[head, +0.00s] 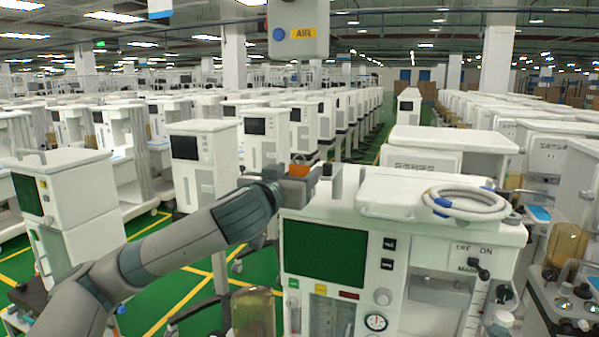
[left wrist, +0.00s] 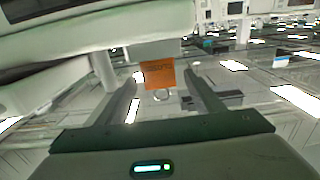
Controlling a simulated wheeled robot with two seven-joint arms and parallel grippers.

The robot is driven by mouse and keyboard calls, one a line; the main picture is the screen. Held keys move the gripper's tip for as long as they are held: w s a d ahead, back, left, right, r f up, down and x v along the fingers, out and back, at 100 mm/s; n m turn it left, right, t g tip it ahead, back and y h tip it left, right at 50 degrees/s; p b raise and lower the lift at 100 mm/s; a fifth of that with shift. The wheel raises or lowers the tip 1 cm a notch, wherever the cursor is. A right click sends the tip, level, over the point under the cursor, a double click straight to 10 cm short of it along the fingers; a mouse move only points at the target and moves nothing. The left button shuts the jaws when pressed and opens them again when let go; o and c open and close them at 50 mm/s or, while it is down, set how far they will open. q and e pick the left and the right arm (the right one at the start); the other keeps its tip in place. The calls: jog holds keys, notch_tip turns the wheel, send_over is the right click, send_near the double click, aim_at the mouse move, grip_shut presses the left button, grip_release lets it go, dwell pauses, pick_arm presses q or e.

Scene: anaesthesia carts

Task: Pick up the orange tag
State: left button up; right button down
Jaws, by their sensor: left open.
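The orange tag (head: 298,170) shows as a small orange patch at the far left end of the top of the middle cart. In the left wrist view, the tag (left wrist: 158,74) is a flat orange square with dark lettering, near the edge of a pale panel. My left gripper (head: 308,174) is at the tag in the head view, its fingers partly hidden. In the left wrist view, the open fingers (left wrist: 163,80) stand apart on both sides of the tag, with a gap on each side. My right gripper is not in view.
The middle cart (head: 400,215) has a dark green screen, knobs and a gauge. A coiled white hose (head: 467,203) lies on its top. A grey AIR unit (head: 297,30) hangs above. Other white carts stand in rows behind and at both sides.

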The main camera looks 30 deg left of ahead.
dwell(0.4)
pick_arm(q)
jog(key=c, duration=1.1)
jog(key=shift+r, duration=0.1)
jog(key=shift+r+b, duration=1.6)
jog(key=shift+r, duration=3.3)
